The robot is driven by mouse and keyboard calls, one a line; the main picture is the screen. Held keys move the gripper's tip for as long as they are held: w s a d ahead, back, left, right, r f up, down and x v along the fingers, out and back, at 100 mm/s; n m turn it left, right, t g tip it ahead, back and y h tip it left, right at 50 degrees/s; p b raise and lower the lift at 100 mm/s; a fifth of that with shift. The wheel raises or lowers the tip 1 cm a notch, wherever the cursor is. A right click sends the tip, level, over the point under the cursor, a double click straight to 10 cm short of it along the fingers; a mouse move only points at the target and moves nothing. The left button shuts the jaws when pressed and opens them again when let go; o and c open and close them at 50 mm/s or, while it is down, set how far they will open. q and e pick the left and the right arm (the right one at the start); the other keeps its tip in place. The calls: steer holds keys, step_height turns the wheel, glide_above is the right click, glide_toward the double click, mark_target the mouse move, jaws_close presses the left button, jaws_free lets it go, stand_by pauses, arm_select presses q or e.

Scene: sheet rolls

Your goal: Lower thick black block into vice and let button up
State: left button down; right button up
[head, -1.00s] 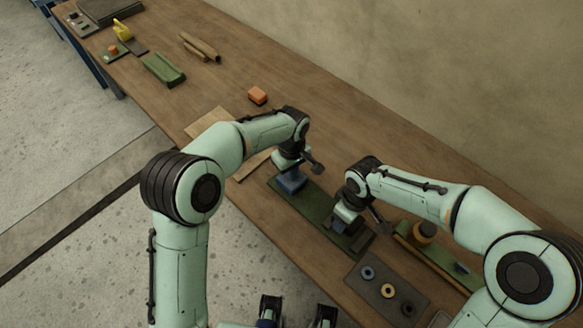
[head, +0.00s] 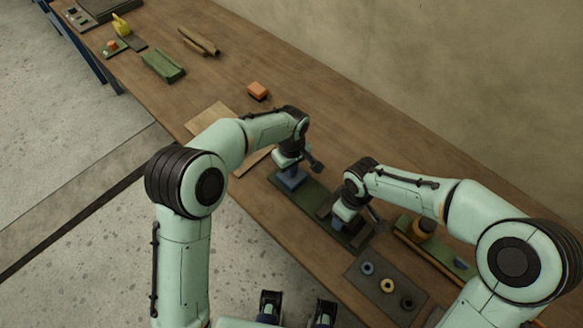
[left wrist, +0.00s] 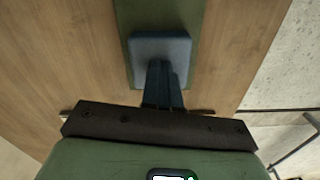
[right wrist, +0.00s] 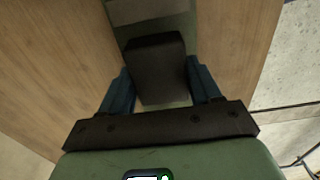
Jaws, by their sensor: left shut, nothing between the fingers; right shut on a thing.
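The thick black block (right wrist: 156,62) sits between the fingers of my right gripper (right wrist: 162,88). In the head view that gripper (head: 343,217) is low over the right part of the vice, and the block is mostly hidden there. The vice has a long green base (head: 308,203). A grey bar (right wrist: 147,10) lies across it beside the block. I cannot tell whether the block touches the base. My left gripper (left wrist: 163,88) is shut and empty, its fingertips at the square blue button (left wrist: 160,50). The button also shows in the head view (head: 291,181), under that gripper.
A dark plate (head: 388,288) with several rings lies in front of the vice. A green tray (head: 425,240) with a round orange-and-black thing is to the right. An orange block (head: 258,90) and a light board (head: 210,118) lie behind and left. The wall side of the table is clear.

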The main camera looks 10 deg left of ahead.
arm_select(q)
steer(key=shift+f, duration=0.1)
arm_select(e)
steer(key=shift+f, duration=1.1)
steer(key=o, duration=1.2)
steer(key=shift+o, duration=0.4)
steer(key=shift+f, duration=0.1)
arm_select(q)
steer(key=shift+s, duration=0.1)
arm_select(e)
steer(key=shift+r, duration=4.55)
arm_select(q)
step_height(320, 180, up, 9)
steer(key=p, duration=0.5)
arm_select(e)
step_height(320, 180, up, 6)
steer(key=w, duration=0.2)
steer(key=shift+r, duration=0.2)
